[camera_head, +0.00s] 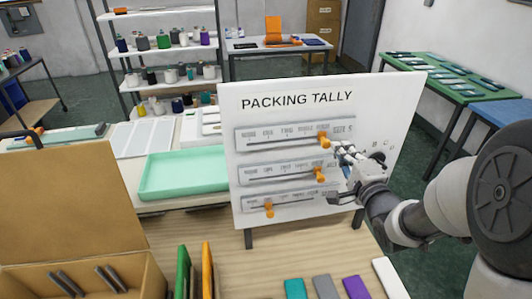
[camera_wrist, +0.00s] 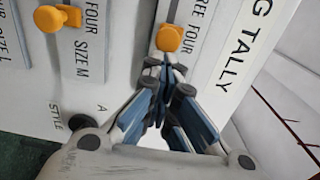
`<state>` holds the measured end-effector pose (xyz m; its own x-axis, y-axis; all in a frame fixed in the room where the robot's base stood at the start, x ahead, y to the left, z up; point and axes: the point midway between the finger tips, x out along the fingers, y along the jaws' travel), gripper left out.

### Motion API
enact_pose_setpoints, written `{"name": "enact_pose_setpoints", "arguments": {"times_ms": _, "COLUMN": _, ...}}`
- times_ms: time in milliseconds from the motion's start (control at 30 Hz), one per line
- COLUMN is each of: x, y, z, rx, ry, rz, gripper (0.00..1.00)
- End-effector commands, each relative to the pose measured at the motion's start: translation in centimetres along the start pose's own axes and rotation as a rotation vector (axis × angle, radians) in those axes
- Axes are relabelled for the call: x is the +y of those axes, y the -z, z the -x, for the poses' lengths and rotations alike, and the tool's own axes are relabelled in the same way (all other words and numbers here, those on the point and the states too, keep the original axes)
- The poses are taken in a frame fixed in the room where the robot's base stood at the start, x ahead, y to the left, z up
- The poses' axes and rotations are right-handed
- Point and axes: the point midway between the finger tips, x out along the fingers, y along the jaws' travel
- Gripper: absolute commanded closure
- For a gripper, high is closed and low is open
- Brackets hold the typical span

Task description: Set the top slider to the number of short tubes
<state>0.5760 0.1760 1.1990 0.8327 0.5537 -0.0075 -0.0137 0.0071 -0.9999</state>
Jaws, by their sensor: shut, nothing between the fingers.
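The white PACKING TALLY board (camera_head: 290,97) stands upright on the table with three sliders, one above another. The top slider's orange knob (camera_head: 323,140) is at the right end of its track; in the wrist view the knob (camera_wrist: 169,38) is level with the word FOUR. My gripper (camera_head: 344,152) is shut and empty, just right of this knob. In the wrist view the fingertips (camera_wrist: 166,72) are close to it; I cannot tell if they touch. Several short dark grey tubes (camera_head: 68,282) lie in the open brown box (camera_head: 22,279) at lower left.
The middle slider's knob (camera_head: 319,174) is near its right end, the bottom slider's knob (camera_head: 269,208) further left. A mint green tray (camera_head: 184,176) lies left of the board. Coloured blocks (camera_head: 325,287) lie at the front edge. Green and orange upright panels (camera_head: 183,270) stand beside the box.

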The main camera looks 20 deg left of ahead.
Motion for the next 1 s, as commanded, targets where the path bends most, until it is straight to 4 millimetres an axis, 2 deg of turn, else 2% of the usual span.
{"name": "enact_pose_setpoints", "arguments": {"times_ms": 33, "x": -1.7, "y": -0.6, "z": -1.1, "rx": -0.01, "ry": 0.04, "rz": 0.01, "gripper": 1.0}}
{"name": "enact_pose_setpoints", "arguments": {"times_ms": 1000, "x": -1.5, "y": -4.9, "z": -1.0, "rx": -0.01, "ry": 0.038, "rz": 0.014, "gripper": 1.0}}
